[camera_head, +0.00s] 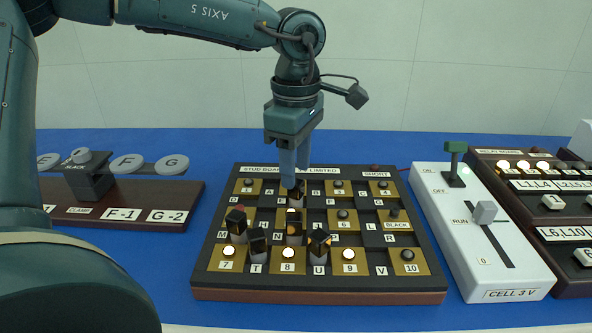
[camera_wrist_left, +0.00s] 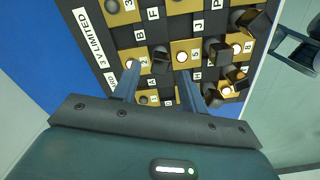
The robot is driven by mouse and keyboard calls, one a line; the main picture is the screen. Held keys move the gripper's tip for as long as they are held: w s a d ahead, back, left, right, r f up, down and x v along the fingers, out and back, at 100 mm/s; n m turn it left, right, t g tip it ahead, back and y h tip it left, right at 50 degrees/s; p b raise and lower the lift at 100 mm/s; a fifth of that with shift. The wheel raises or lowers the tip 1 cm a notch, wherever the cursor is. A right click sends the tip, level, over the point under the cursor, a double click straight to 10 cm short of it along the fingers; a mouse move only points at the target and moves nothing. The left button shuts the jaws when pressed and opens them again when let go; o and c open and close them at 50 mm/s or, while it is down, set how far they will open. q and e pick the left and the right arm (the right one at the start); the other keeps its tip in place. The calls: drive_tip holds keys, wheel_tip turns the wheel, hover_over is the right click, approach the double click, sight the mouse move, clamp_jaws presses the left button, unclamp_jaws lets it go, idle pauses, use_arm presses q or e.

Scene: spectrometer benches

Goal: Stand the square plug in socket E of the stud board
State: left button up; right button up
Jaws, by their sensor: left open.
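The stud board (camera_head: 421,284) lies on the blue bench, with gold numbered plates and lettered dark gaps. My left gripper (camera_head: 295,180) points down over its back-middle part, fingers open. A dark plug (camera_wrist_left: 160,54) shows between the fingertips in the wrist view, and its top (camera_head: 299,187) shows in the head view; I cannot tell if the fingers touch it. Several dark square-topped plugs stand at the front left and middle, among them one at the left (camera_head: 236,222) and one near the middle (camera_head: 319,242). The socket E label cannot be read clearly. My right gripper is not in view.
A white cell box (camera_head: 485,240) with a green switch and slider stands right of the board. A relay board (camera_head: 545,200) with lit lamps is further right. A dark clamp stand (camera_head: 120,210) with grey discs is at the left. Blue bench shows between them.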

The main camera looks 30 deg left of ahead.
use_arm(q)
wheel_tip(320, 180, up, 10)
drive_tip(key=p, duration=0.1)
idle(0.5)
